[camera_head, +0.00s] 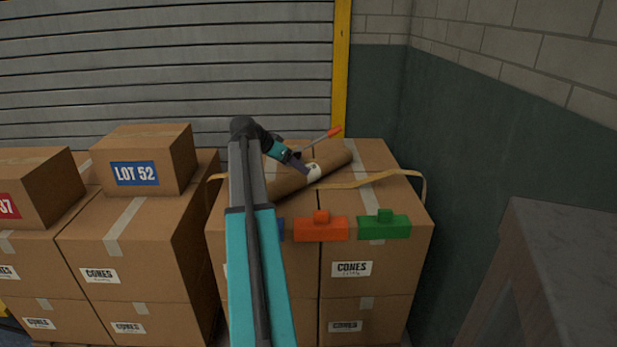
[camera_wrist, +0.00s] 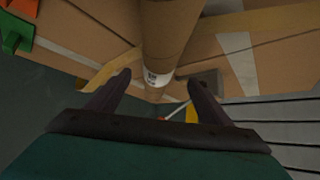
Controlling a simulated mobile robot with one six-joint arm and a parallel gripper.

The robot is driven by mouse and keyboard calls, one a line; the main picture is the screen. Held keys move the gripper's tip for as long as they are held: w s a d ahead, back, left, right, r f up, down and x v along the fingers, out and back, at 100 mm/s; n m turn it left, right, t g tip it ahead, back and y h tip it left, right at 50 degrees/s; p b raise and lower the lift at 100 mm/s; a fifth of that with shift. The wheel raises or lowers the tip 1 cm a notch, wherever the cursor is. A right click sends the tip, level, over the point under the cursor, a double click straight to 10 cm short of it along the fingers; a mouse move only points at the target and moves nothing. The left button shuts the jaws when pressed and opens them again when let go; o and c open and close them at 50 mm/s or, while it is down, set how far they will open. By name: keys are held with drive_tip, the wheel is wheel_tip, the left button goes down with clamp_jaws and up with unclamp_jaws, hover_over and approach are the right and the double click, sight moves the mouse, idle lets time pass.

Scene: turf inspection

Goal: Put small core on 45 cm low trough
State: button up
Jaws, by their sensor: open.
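A brown cardboard tube (camera_head: 327,167), which looks like the core, lies at a slant on top of the stacked cartons. It carries a white label, and the tube (camera_wrist: 168,35) runs down the middle of the wrist view. My gripper (camera_head: 301,166) is at the tube near its label. In the wrist view my open gripper (camera_wrist: 157,78) has one dark finger on each side of the tube; I cannot tell whether they touch it. My arm hides part of the tube's lower left. I cannot make out a low trough in either view.
Cartons marked CONES (camera_head: 375,220) stand under the tube, with a tan strap (camera_head: 372,180) across them. An orange block (camera_head: 321,229) and a green block (camera_head: 384,226) are at their front edge. A LOT 52 carton (camera_head: 146,160) is left. A grey surface (camera_head: 570,250) is right.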

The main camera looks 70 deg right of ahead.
sight(297, 171)
drive_tip(key=shift+x, duration=1.7)
drive_tip(key=shift+x, duration=2.6)
drive_tip(key=shift+s, duration=0.15)
drive_tip(key=shift+r, duration=0.1)
drive_tip(key=c, duration=1.6)
